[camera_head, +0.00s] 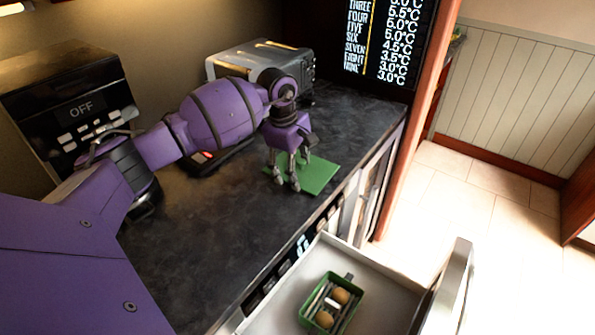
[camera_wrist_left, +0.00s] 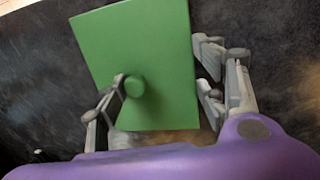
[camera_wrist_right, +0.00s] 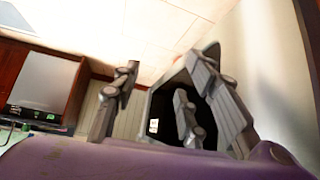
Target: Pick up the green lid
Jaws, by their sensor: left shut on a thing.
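The green lid (camera_head: 318,177) is a flat rectangle at the front edge of the dark counter. In the left wrist view the lid (camera_wrist_left: 165,45) fills the middle and shows a round knob. My left gripper (camera_head: 283,185) is over the lid's left part and shut on it. One finger is beside the knob and the other fingers are at the lid's right edge. I cannot tell whether the lid touches the counter. My right gripper (camera_wrist_right: 165,95) is open and empty, away from the counter; it is not in the head view.
An open drawer (camera_head: 275,290) below the counter holds a green container (camera_head: 333,302) with round brown items. A black device reading OFF (camera_head: 80,108) stands at the left, a toaster-like silver appliance (camera_head: 255,60) at the back. A dark object (camera_head: 218,155) lies beneath my left arm.

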